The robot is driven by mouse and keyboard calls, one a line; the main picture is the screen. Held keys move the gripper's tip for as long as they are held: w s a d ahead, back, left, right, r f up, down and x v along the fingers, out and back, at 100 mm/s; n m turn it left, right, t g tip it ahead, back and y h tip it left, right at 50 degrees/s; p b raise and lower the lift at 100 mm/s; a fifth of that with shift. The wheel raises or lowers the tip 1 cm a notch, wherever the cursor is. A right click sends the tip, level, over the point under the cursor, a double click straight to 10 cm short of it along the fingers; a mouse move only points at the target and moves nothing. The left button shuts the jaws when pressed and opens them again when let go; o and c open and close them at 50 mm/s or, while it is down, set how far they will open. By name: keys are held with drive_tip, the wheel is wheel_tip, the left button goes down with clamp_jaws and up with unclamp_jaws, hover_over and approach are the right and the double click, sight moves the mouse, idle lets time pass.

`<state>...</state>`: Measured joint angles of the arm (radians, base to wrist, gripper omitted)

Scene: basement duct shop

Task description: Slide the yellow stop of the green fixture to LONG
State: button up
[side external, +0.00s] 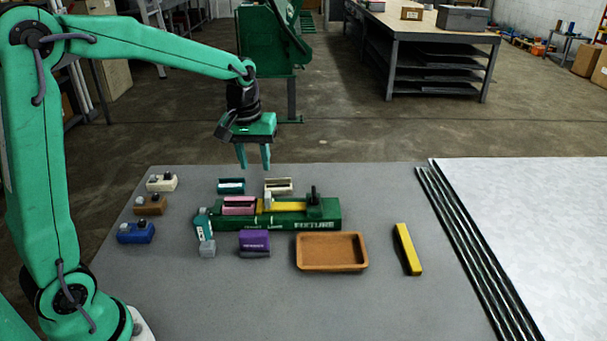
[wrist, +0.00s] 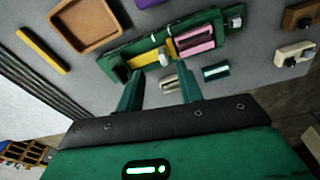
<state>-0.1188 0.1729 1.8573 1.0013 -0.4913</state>
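The green fixture (side external: 319,224) lies in the middle of the grey table, with white lettering on its front that is too small to read fully. Its yellow stop (side external: 269,203) is a bar with a small pale upright piece, just right of a pink open-topped part (side external: 239,207) in the fixture. In the wrist view the fixture (wrist: 113,54) and yellow stop (wrist: 146,59) lie beyond the fingertips. My gripper (side external: 254,168) hangs above and behind the fixture, open and empty; its fingers (wrist: 161,82) are apart.
A loose yellow bar (side external: 407,249) lies right. Teal (side external: 231,186) and cream (side external: 278,186) parts sit behind. Several knobbed blocks (side external: 150,205) line the left.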

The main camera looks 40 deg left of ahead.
drive_tip(key=n+g, duration=0.1)
drive_tip(key=n, duration=0.1)
hover_over(268, 194)
wheel_tip(268, 194, down, 6)
drive_tip(key=shift+s+f, duration=0.1)
drive_tip(key=shift+f, duration=3.85)
clamp_jaws()
